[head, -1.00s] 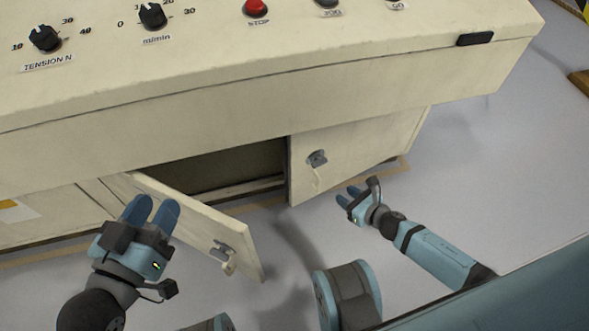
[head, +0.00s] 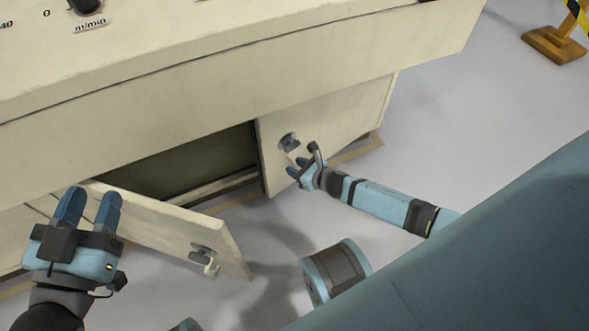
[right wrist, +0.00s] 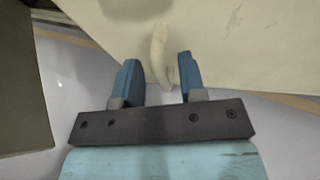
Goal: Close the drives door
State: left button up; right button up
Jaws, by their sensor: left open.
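Below the cream console, the left cabinet door (head: 165,224) stands swung open, with a latch handle (head: 204,258) near its free edge. The right cabinet door (head: 330,122) has a latch (head: 288,142) and looks shut or nearly so; a dark opening lies to its left. Labels naming the doors are not readable. My left gripper (head: 88,205) is open and empty, in front of the left door's hinge end in the picture. My right gripper (head: 300,168) is just below the right door's latch. In the right wrist view its open fingers (right wrist: 157,85) flank a pale hanging key or handle (right wrist: 160,55); contact is unclear.
The console (head: 230,75) overhangs the doors, with a knob (head: 84,5) on top. The grey floor (head: 455,130) is clear to the right. A wooden stand with a striped post (head: 553,46) is at the far right.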

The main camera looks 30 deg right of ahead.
jog(key=shift+w+a+f, duration=0.2)
jog(key=shift+w, duration=0.3)
pick_arm(q)
jog(key=shift+r+h, duration=0.3)
jog(key=shift+a, duration=0.1)
